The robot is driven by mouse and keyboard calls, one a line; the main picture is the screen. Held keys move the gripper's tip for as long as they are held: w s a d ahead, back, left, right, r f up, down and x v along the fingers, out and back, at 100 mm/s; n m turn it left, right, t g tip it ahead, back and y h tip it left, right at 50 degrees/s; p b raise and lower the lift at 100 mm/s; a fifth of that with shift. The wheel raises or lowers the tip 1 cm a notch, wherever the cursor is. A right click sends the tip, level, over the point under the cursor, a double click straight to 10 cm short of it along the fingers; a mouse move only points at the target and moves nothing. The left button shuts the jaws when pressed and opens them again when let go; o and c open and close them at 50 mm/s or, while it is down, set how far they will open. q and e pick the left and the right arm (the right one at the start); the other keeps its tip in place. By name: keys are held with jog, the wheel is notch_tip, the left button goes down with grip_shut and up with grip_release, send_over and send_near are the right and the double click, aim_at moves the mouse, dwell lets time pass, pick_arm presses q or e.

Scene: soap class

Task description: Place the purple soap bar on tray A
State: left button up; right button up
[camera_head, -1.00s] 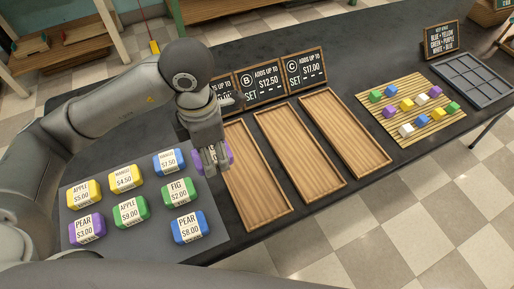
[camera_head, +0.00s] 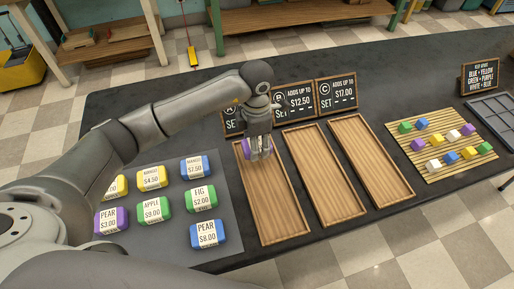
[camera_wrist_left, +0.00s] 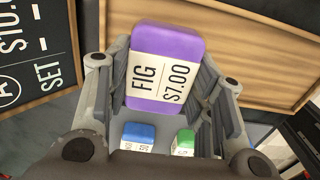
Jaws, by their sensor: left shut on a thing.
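The purple soap bar (camera_wrist_left: 182,48) has a white label reading FIG $7.00. My left gripper (camera_head: 258,150) is shut on it. In the head view the bar (camera_head: 246,148) shows as a small purple patch between the fingers, over the far end of the leftmost wooden tray, which stands before sign A (camera_head: 236,121). This tray A (camera_head: 270,205) is empty. Whether the bar touches the tray cannot be told. My right gripper is not in view.
Several soap bars, one a purple PEAR bar (camera_head: 111,220), lie on a grey mat (camera_head: 165,238) at the left. Tray B (camera_head: 322,180) and tray C (camera_head: 370,170) are empty. Small coloured blocks lie on a slatted mat (camera_head: 470,170) at the right.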

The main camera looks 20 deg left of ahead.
pick_arm(q)
jog(key=shift+w+f, duration=0.15)
jog(key=shift+f, duration=0.05)
notch_tip(320, 180, down, 3)
jog(key=shift+w+f+p, duration=0.1)
jog(key=shift+p, duration=0.35)
jog(key=shift+f, duration=0.2)
jog(key=o, duration=1.1)
jog(key=shift+c, duration=0.2)
jog(key=shift+r, duration=0.15)
